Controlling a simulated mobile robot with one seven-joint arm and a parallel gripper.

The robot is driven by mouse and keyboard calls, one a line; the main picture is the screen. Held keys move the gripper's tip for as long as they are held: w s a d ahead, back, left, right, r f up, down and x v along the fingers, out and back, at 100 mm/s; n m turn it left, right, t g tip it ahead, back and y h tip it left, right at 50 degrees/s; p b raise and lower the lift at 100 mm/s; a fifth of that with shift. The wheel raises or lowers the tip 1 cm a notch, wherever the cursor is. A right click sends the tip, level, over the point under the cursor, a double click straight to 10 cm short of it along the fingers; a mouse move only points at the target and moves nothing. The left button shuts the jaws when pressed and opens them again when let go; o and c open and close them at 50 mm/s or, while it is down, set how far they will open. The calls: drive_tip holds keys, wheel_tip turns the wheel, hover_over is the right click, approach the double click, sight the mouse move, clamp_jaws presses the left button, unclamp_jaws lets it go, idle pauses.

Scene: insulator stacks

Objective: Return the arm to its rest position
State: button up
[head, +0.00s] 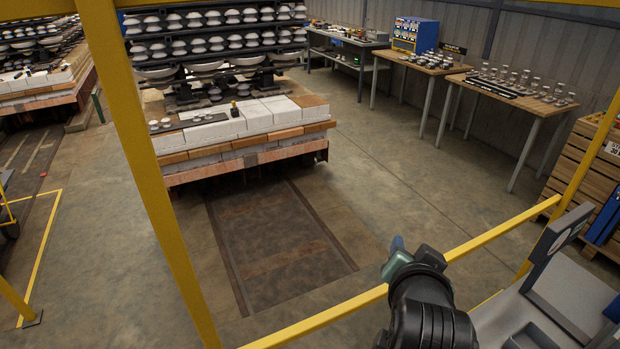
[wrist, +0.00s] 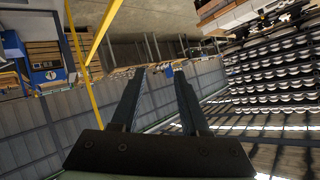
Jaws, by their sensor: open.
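My gripper shows in the wrist view (wrist: 157,72) with its two dark fingers apart and nothing between them. That view is tilted far over, with the wall and the racks beyond the fingers. In the head view, my black arm (head: 428,305) rises at the lower right, by the yellow rail. The arm's end is near the rail, and its fingers are not clear there.
A yellow rail (head: 490,236) and a yellow post (head: 150,170) stand close in front. A brick-topped cart (head: 245,150) carries shelves of white insulators (head: 215,45). Wooden tables (head: 520,97) line the wall, with crates (head: 590,165) at right. The middle floor (head: 380,190) is clear.

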drive_tip(key=s+a+r+n+t+y, duration=0.15)
drive_tip(key=a+r+t, duration=0.35)
drive_tip(key=r, duration=0.7)
drive_tip(key=w+a+r+n+t+h, duration=0.1)
drive_tip(key=a+r+n+t, duration=0.4)
drive_tip(key=r, duration=0.8)
drive_tip(key=s+a+r+n+t+y+b, duration=0.1)
drive_tip(key=s+a+r+n+t+y, duration=0.1)
drive_tip(key=s+a+r+t, duration=0.3)
drive_tip(key=s+a+r+y, duration=0.1)
drive_tip(key=s+a+r, duration=0.2)
drive_tip(key=s+r, duration=0.4)
wheel_tip(320, 180, up, 2)
drive_tip(key=shift+r+t+y, duration=0.2)
drive_tip(key=shift+t+y, duration=0.15)
drive_tip(key=shift+t, duration=0.05)
drive_tip(key=shift+s+f, duration=0.1)
drive_tip(key=shift+s, duration=0.05)
